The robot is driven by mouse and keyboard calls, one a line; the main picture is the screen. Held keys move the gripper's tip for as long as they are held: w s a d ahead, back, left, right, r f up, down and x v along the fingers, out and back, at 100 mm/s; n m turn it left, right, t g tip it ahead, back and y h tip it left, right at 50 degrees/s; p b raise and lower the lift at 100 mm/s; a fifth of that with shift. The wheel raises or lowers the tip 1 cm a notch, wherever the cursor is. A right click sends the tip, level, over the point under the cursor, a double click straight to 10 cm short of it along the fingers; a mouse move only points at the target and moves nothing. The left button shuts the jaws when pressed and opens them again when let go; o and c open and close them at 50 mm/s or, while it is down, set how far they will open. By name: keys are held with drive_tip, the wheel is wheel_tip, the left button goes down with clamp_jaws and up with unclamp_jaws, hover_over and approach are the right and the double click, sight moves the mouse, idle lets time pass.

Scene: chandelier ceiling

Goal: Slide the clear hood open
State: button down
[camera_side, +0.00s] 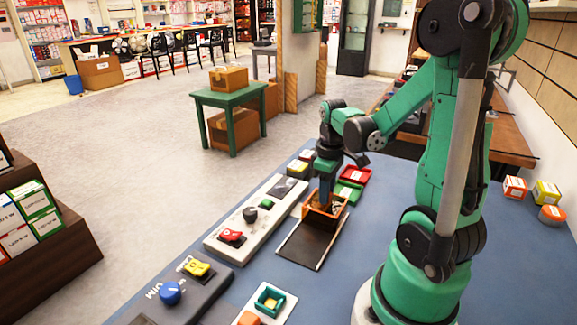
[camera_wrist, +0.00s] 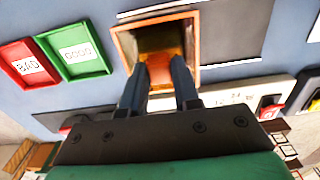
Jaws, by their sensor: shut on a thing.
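The hood appears as an amber-brown, box-like frame (camera_side: 341,217) at the far end of a dark flat plate (camera_side: 308,245) on the blue table. In the wrist view its copper-coloured rim (camera_wrist: 123,43) surrounds a yellow-orange interior. My gripper (camera_side: 325,203) points down into this frame from above. In the wrist view my gripper (camera_wrist: 162,66) has its two dark fingers close together on a small orange part at the frame's near side. The exact contact is partly hidden by the fingers. The dark plate also shows to the right in the wrist view (camera_wrist: 232,32).
A red tray (camera_side: 357,174) and a green tray (camera_side: 348,193) lie just beyond the frame. A white panel (camera_side: 262,217) with a red switch (camera_side: 231,235) runs along the left. A grey panel with a blue knob (camera_side: 171,293) is nearer. The dark plate is bare.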

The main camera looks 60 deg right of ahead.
drive_tip(key=shift+a, duration=0.1)
idle(0.4)
drive_tip(key=a, duration=0.9)
drive_tip(key=shift+a, duration=0.15)
drive_tip(key=c, duration=0.6)
unclamp_jaws()
drive_tip(key=shift+c, duration=0.2)
drive_tip(key=shift+r, duration=0.1)
drive_tip(key=shift+r, duration=2.7)
drive_tip(key=shift+r, duration=0.15)
